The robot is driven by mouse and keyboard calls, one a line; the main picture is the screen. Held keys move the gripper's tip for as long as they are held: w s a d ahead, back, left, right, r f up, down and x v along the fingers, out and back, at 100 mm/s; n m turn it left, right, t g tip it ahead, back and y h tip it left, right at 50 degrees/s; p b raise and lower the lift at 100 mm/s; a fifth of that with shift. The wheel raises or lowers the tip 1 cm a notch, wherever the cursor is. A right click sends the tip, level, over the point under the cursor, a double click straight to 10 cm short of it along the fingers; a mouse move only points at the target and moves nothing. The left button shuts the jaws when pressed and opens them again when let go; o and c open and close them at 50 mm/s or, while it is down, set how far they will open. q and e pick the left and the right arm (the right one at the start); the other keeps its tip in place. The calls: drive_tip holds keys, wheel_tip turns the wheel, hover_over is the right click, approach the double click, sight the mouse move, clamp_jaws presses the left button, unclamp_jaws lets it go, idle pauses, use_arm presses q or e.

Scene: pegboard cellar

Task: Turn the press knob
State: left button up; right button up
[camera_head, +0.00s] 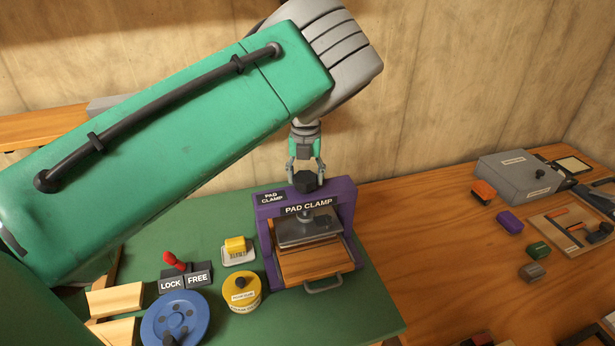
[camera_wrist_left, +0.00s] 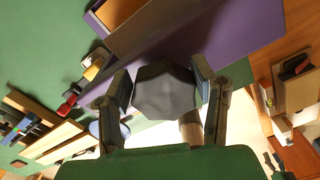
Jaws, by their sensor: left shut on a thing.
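The purple press labelled PAD CLAMP (camera_head: 346,222) stands on the green mat. Its dark faceted knob (camera_head: 305,181) sits on top of the frame. My left gripper (camera_head: 306,172) comes down from above and is shut on the knob, one finger on each side. In the left wrist view the knob (camera_wrist_left: 165,92) fills the space between the fingers, with the purple frame (camera_wrist_left: 220,40) behind it. Below the frame hangs a grey pad (camera_head: 308,232) over a wooden drawer (camera_head: 312,264) with a grey handle. My right gripper is not in view.
On the green mat (camera_head: 350,315) are a blue wheel (camera_head: 183,326), a yellow round container (camera_head: 241,292), a yellow block on a white dish (camera_head: 236,246) and a red lever (camera_head: 174,261) by LOCK and FREE labels. A grey box (camera_head: 518,176) and small coloured blocks stand right. The wood between is clear.

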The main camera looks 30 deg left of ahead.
use_arm(q)
drive_tip(key=shift+a+r+n, duration=0.1)
drive_tip(key=shift+r+n, duration=0.05)
drive_tip(key=shift+n, duration=0.45)
drive_tip(key=shift+s, duration=0.1)
drive_tip(key=shift+r+n, duration=0.1)
drive_tip(key=shift+n, duration=0.4)
